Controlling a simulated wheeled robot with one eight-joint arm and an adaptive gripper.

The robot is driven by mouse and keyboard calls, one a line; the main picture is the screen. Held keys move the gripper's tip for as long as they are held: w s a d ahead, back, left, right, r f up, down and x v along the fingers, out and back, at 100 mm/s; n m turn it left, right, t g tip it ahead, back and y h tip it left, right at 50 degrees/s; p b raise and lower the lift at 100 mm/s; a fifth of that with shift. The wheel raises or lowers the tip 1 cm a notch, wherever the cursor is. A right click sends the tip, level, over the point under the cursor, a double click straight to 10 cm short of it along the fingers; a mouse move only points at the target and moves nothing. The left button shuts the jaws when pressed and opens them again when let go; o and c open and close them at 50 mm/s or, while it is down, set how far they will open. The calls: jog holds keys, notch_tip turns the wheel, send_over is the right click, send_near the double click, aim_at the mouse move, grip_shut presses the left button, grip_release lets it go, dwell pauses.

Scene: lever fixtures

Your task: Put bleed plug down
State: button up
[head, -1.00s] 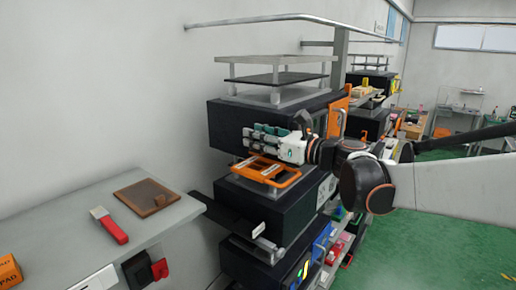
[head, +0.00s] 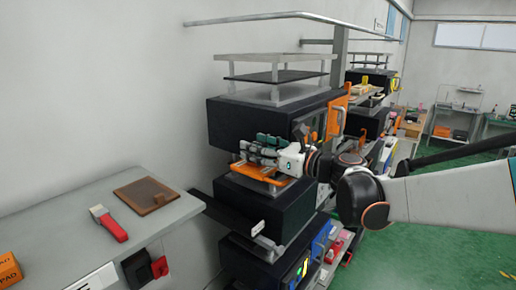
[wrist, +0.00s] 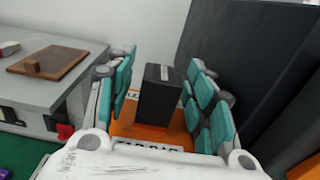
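A dark upright block, which I take to be the bleed plug (wrist: 158,96), stands between my gripper's fingers in the wrist view. My gripper (wrist: 160,100) has teal pads on both sides of it, with orange showing in the gaps, so the fingers look open around it. The block's lower end meets an orange tray (wrist: 150,134) with pale lettered labels. In the head view my gripper (head: 256,145) is low over the orange tray (head: 262,178), which lies on a black cabinet; the block cannot be made out there.
A grey bench (head: 85,232) at the left holds a brown board (head: 146,195) and a red-handled tool (head: 109,224). A black box (head: 240,126) with shelves above it stands just behind my gripper. A dark flat arm (head: 225,218) sticks out between bench and cabinet.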

jog(key=shift+r, duration=0.1)
jog(key=shift+s+d, duration=0.1)
jog(key=shift+d, duration=0.2)
jog(key=b+v, duration=0.1)
jog(key=v, duration=1)
jog(key=shift+s+b, duration=0.2)
jog(key=shift+b, duration=0.1)
dwell(0.4)
